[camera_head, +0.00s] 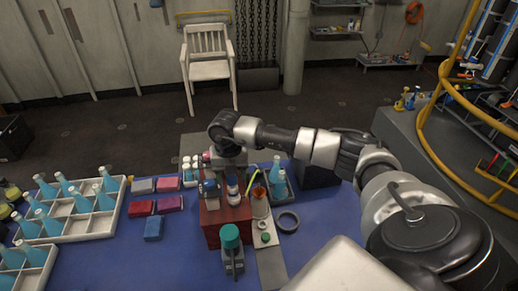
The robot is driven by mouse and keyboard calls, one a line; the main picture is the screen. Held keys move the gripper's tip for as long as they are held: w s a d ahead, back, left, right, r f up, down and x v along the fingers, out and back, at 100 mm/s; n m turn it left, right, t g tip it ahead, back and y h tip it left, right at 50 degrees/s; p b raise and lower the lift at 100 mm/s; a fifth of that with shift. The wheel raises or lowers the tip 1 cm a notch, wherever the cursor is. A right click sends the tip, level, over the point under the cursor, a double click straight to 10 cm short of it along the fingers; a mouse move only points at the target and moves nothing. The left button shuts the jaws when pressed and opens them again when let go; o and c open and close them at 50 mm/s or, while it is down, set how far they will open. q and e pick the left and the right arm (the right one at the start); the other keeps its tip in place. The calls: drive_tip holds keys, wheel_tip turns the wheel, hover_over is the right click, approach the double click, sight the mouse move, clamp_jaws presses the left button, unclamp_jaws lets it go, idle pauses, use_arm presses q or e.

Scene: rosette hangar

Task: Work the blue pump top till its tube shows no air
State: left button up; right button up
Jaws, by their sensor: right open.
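A dark red block (228,227) stands on the blue table, with small pale bottles on top. One bottle with a blue pump top (210,187) stands at the left of the block. Another white bottle with a dark blue band (232,186) stands to its right. My right gripper (222,182) points down over the block, close above or beside these tops, and is open. I cannot tell whether it touches a top. The gripper hides part of the bottles. The tube is too small to make out any air. My left gripper is not in view.
A grey stand with a teal top (230,237) is in front of the block. A dark ring (288,221) and an amber container (260,203) are to the right. White trays (78,232) of teal flasks and several coloured boxes (170,203) are at the left.

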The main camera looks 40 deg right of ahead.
drive_tip(key=shift+r+p, duration=2.05)
drive_tip(key=shift+r, duration=1.35)
